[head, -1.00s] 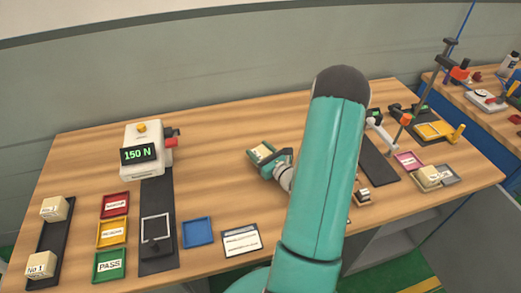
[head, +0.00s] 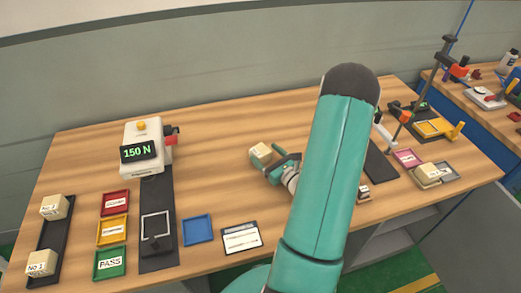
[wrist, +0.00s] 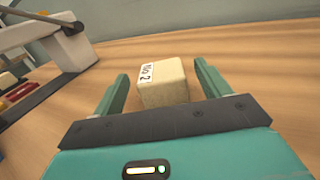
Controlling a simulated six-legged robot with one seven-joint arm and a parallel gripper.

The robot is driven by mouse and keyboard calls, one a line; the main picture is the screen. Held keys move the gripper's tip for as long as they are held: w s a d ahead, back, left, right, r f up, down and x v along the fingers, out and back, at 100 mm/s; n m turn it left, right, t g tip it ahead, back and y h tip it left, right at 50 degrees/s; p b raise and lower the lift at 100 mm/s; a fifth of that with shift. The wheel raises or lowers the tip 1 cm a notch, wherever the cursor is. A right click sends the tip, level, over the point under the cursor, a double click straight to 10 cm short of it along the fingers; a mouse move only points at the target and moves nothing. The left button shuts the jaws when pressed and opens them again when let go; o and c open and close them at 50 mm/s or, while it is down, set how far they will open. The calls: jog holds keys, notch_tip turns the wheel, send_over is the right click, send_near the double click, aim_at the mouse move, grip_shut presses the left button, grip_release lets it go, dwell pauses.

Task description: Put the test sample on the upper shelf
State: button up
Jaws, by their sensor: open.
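A cream block (head: 261,152) stands on the wooden bench near its middle. In the wrist view the block (wrist: 162,82) shows a "No 2" label on its left part. My gripper (head: 276,166) is low over the bench, just to the right of and nearer than this block. Its fingers are open, and in the wrist view the block appears in the gap between them, apart from both. Two more labelled cream blocks, an upper one (head: 54,207) and one reading "No 1" (head: 41,264), are on a black strip (head: 47,238) at the left. I cannot pick out an upper shelf.
A tester reading 150 N (head: 140,147) stands behind a black track. Red (head: 114,203), yellow (head: 112,231), green (head: 109,263) and blue (head: 198,230) trays lie in front. A stand (head: 405,117) and small items crowd the right. Bench around the middle block is mostly clear.

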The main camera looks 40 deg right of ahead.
jog(key=s, duration=0.5)
jog(key=s+a, duration=0.1)
jog(key=s, duration=0.1)
jog(key=shift+s, duration=0.4)
jog(key=w+a+r+n+g+y, duration=0.2)
jog(key=w+a+r+n+y, duration=0.45)
jog(key=a+n+y, duration=0.35)
jog(key=s+a+r+n+g+y, duration=0.1)
jog(key=a+r+n+g+y, duration=0.15)
jog(key=a+n+g, duration=0.4)
jog(key=s+a+r+n+g+y, duration=0.1)
jog(key=a+r+n+g, duration=0.25)
jog(key=a, duration=0.55)
jog(key=s+a+r+n+g+h, duration=0.45)
jog(key=s+a+n+h, duration=0.2)
jog(key=n, duration=0.35)
notch_tip(320, 180, up, 8)
jog(key=s+n+t+h, duration=0.1)
jog(key=n+t+h, duration=0.2)
jog(key=n, duration=0.3)
jog(key=shift+n+t+h, duration=0.35)
jog(key=shift+n+h, duration=0.05)
jog(key=shift+h, duration=0.5)
jog(key=shift+o, duration=0.4)
jog(key=shift+r, duration=0.4)
jog(key=c, duration=1)
jog(key=shift+o, duration=0.2)
jog(key=shift+a+n, duration=0.15)
jog(key=shift+n, duration=0.15)
